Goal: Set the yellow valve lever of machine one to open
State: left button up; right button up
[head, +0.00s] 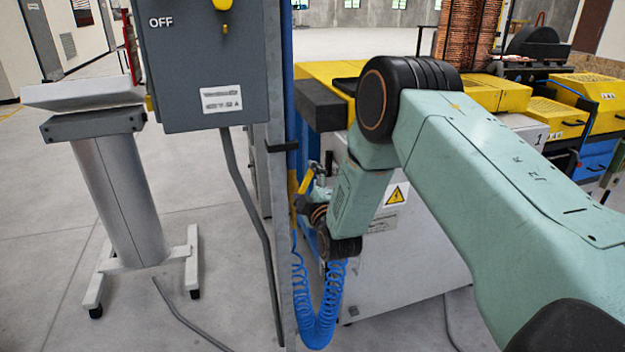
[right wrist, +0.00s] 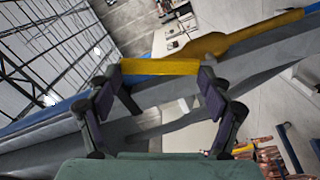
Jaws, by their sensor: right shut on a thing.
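The yellow valve lever (head: 305,181) shows in the head view beside the grey post, slanting up to the right. In the right wrist view the yellow lever (right wrist: 235,42) runs to the upper right, and a yellow bar spans between my fingertips. My right gripper (right wrist: 160,70) is shut on the lever, with one dark finger on each side. In the head view my right gripper (head: 316,186) is small and partly hidden by my own wrist. The valve body behind it cannot be made out clearly. My left gripper is not in view.
A grey control box (head: 200,65) marked OFF hangs on the post, left of the lever. A coiled blue hose (head: 318,325) hangs below my right wrist. The white machine cabinet (head: 410,270) stands close to the right. A grey stand (head: 120,195) is at the left, with open floor around it.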

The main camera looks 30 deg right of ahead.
jog(key=n, duration=0.1)
jog(key=a+r+n, duration=0.1)
jog(key=shift+w+a+r+n+p, duration=0.1)
jog(key=shift+w+a+n+p, duration=0.05)
jog(key=shift+w+n+p, duration=0.2)
jog(key=shift+w+a+n, duration=0.15)
jog(key=shift+a+n, duration=0.5)
jog(key=shift+n, duration=0.5)
jog(key=o, duration=1.6)
jog(key=shift+w+f, duration=0.15)
jog(key=shift+f, duration=0.2)
jog(key=shift+o, duration=0.2)
jog(key=shift+f, duration=0.1)
jog(key=shift+s+a, duration=0.1)
jog(key=shift+s, duration=0.25)
jog(key=v, duration=1.1)
jog(key=shift+s, duration=0.2)
